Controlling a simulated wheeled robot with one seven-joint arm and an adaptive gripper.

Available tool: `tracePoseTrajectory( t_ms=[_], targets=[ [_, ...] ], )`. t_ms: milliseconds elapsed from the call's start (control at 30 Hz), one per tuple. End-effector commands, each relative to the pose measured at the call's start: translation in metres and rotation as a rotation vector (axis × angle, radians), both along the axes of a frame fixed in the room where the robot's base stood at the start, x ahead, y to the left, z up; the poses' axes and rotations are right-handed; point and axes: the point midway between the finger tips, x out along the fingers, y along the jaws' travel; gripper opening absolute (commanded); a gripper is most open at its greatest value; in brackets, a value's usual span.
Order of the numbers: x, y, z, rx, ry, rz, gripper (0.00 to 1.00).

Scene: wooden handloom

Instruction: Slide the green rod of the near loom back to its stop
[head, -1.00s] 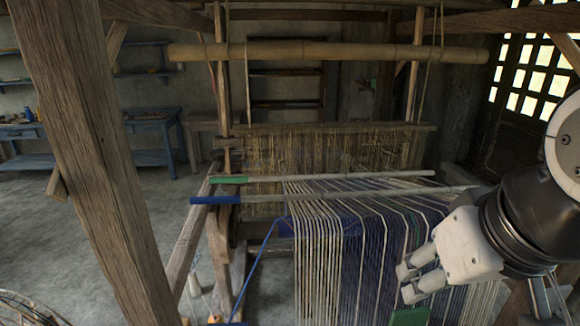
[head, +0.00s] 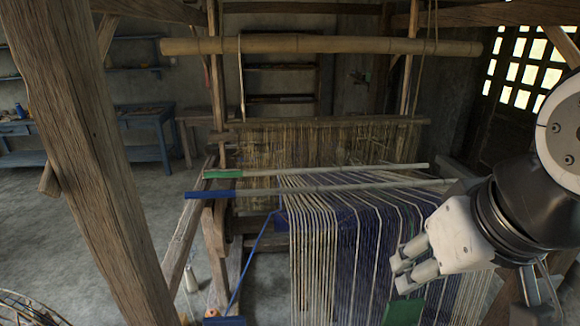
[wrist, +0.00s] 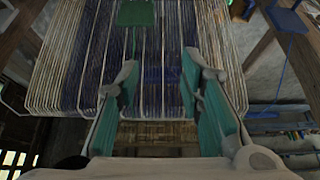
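A pale rod with a green left end (head: 222,174) lies across the top of the loom's warp threads in the head view. A similar rod with a blue end (head: 210,194) lies just in front of it. My gripper (head: 400,274) is over the right part of the warp, nearer than both rods and well apart from the green end. In the wrist view my gripper (wrist: 161,70) is open, with nothing visible between its teal-padded fingers. A flat green piece (head: 403,312) shows below the fingers; it also appears in the wrist view (wrist: 136,12).
Striped warp threads (head: 330,260) fill the space below my gripper. A bamboo beam (head: 320,47) crosses above, and a thick wooden post (head: 90,160) stands at left. A blue piece (head: 225,321) with a blue cord is at the bottom.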

Motion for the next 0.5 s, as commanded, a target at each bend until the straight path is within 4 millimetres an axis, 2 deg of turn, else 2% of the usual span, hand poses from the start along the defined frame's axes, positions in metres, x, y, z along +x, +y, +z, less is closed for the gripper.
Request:
tracePoseTrajectory(
  t_ms=[33,167,267,367,500],
  targets=[
    [0.000,0.000,0.000,0.000,0.000,0.000,0.32],
    [0.008,0.001,0.003,0.000,-0.002,0.001,0.03],
    [0.033,0.004,0.012,-0.001,-0.005,0.002,0.00],
    [0.077,0.011,0.026,-0.004,-0.014,0.001,0.00],
    [0.150,0.030,0.043,-0.009,-0.037,-0.005,0.00]
  ],
)
